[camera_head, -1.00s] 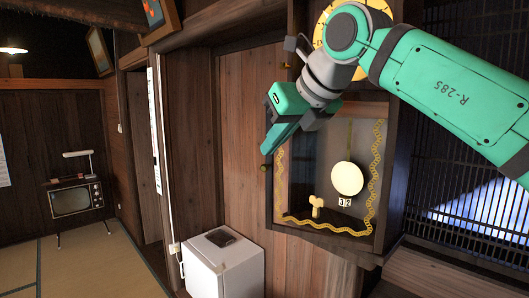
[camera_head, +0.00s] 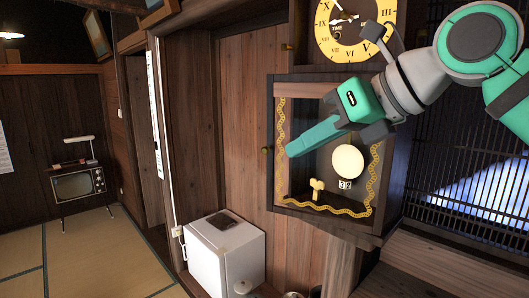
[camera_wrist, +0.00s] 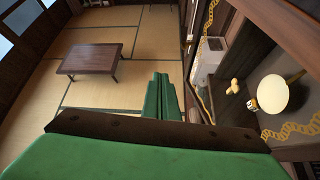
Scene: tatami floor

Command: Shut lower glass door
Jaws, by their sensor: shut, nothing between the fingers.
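The lower glass door (camera_head: 325,213) of the wall clock has a dark wooden frame, a gold chain pattern and a round knob (camera_head: 265,150) at its left. I cannot tell how wide any gap to the case is. Behind the glass are a pale pendulum disc (camera_head: 347,161) and a gold key (camera_head: 317,189). My gripper (camera_head: 290,151) is shut and empty, its fingertips before the door's left part; contact cannot be told. In the wrist view the fingers (camera_wrist: 163,95) lie left of the door's chain edge (camera_wrist: 210,18), and the pendulum (camera_wrist: 273,93) is further right.
The yellow clock face (camera_head: 350,35) is above, partly behind my arm. A white fridge (camera_head: 228,258) stands below left. A lattice screen (camera_head: 455,165) is on the right. A low table (camera_wrist: 92,61) stands on the tatami; open floor surrounds it.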

